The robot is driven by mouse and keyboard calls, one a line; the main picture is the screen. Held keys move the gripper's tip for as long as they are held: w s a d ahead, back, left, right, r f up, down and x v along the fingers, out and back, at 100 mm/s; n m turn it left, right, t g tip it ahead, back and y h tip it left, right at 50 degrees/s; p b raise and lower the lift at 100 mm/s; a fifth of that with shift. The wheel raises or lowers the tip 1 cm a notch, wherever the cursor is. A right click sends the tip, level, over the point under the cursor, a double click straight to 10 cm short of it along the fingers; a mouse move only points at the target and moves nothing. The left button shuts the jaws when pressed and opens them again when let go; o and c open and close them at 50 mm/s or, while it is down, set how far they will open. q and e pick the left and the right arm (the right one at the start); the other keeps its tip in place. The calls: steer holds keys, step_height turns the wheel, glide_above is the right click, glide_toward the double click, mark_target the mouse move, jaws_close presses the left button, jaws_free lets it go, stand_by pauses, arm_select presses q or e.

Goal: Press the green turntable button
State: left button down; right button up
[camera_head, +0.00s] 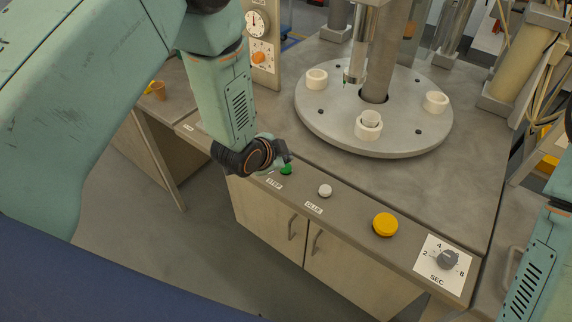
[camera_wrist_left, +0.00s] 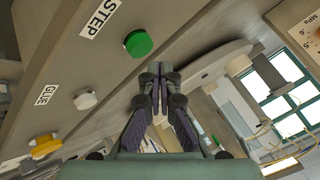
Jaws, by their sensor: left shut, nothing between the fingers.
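The green button (camera_head: 286,169) sits on the sloped front panel above the STEP label, partly hidden behind my left gripper (camera_head: 284,160) in the head view. In the left wrist view the green button (camera_wrist_left: 138,43) shows whole, up and to the left of my left gripper (camera_wrist_left: 156,72). The left gripper is shut and empty, with its fingertips close to the button. I cannot tell whether they touch it. The round grey turntable (camera_head: 330,130) stands behind the panel with white cups on it. My right gripper is out of view.
The panel also holds a white button (camera_head: 325,190) by the GLUE label, a yellow button (camera_head: 385,224) and a SEC dial (camera_head: 447,260). A gauge box (camera_head: 262,60) stands at the back left. A column rises through the turntable. Floor is open in front of the cabinet.

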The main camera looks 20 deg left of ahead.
mark_target(284, 169)
arm_select(q)
steer(key=shift+r+p, duration=1.6)
steer(key=shift+r, duration=0.65)
steer(key=shift+f, duration=0.1)
steer(key=shift+n, duration=0.4)
steer(key=s+f+n, duration=0.1)
steer(key=s+a+f+n+g, duration=0.1)
steer(key=s, duration=0.1)
steer(key=s+f+n+b, duration=0.1)
steer(key=s, duration=0.1)
steer(key=shift+s+a+f+n+y, duration=0.2)
steer(key=shift+a+n+y, duration=0.1)
steer(key=shift+y, duration=0.1)
steer(key=s+a+f+n+g+b, duration=0.2)
steer(key=s+f+n+g+b, duration=0.2)
steer(key=s+f+b, duration=0.3)
steer(key=s+a+f+n+g+y+b, duration=0.1)
steer(key=s+f+b, duration=0.6)
steer(key=s+f, duration=0.8)
steer(key=s+a+n+g, duration=0.1)
steer(key=s+n+g, duration=0.1)
steer(key=s, duration=0.8)
steer(key=shift+a+f+n+g, duration=0.3)
steer(key=shift+n+g, duration=0.1)
steer(key=shift+g, duration=0.1)
